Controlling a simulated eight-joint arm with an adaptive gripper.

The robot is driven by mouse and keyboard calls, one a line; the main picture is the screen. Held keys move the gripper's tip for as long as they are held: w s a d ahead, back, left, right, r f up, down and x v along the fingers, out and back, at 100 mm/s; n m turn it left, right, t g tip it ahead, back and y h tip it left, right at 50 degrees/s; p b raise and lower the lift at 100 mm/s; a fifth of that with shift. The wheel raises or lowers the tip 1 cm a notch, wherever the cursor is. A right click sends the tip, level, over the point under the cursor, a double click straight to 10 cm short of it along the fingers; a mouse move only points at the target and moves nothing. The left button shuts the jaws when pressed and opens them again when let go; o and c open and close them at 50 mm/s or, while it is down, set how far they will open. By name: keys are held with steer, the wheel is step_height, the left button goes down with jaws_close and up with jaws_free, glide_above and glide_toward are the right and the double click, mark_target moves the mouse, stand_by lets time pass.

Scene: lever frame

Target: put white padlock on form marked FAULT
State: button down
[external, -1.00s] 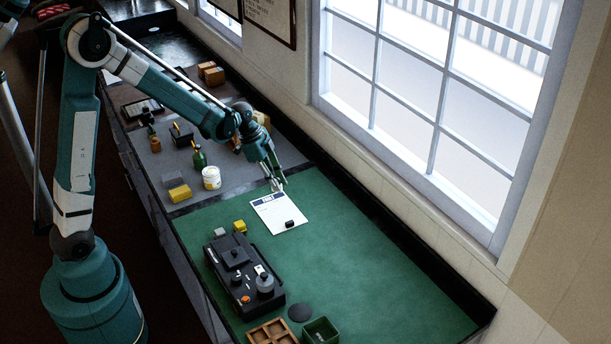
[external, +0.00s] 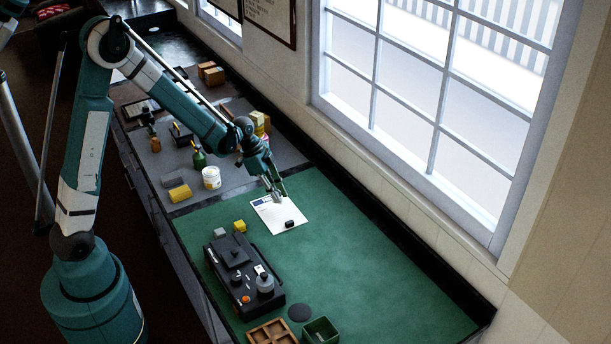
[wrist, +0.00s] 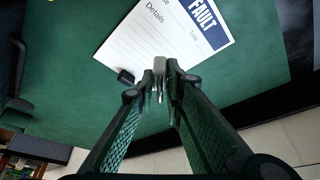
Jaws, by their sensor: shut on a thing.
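The form marked FAULT (external: 293,213) is a white sheet with a dark blue header, lying flat on the green mat. In the wrist view the form (wrist: 185,47) shows its FAULT header at the upper right. In the wrist view my gripper (wrist: 165,80) is shut on a small pale grey-white thing (wrist: 160,65), which appears to be the white padlock. Much of it is hidden by the fingers. I cannot tell whether it touches the paper.
A black device (external: 240,270), a grey block (external: 219,233) and a yellow block (external: 239,226) stand to the left. A wooden tray (external: 272,334) and a green bin (external: 321,331) are in front. The mat's right side is clear.

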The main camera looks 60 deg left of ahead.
steer(key=shift+f, duration=2.05)
steer(key=shift+f, duration=0.15)
steer(key=c, duration=2.4)
jaws_free()
steer(key=v, duration=1.2)
steer(key=shift+r, duration=0.2)
